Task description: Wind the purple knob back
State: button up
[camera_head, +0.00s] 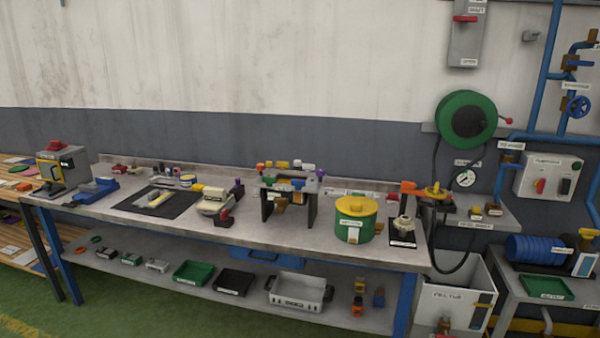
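Several small purple parts show on the workbench (330,247), and I cannot tell which is the purple knob. One purple part (238,187) is at the right end of a cream and grey device (214,203) in the middle of the bench. A third purple part (320,174) is at that stand's upper right. All are small and far off. My gripper is not in view.
A green pot with a yellow lid (355,218) stands right of the black stand. A blue vise-like tool (97,190) and a dark mat (157,202) are on the left. A lower shelf (150,285) holds trays. Green floor shows in front.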

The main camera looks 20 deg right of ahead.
aim_at(320, 172)
jog(key=z, duration=0.55)
jog(key=k, duration=0.15)
jog(key=u, duration=4.35)
jog(key=k, duration=1.65)
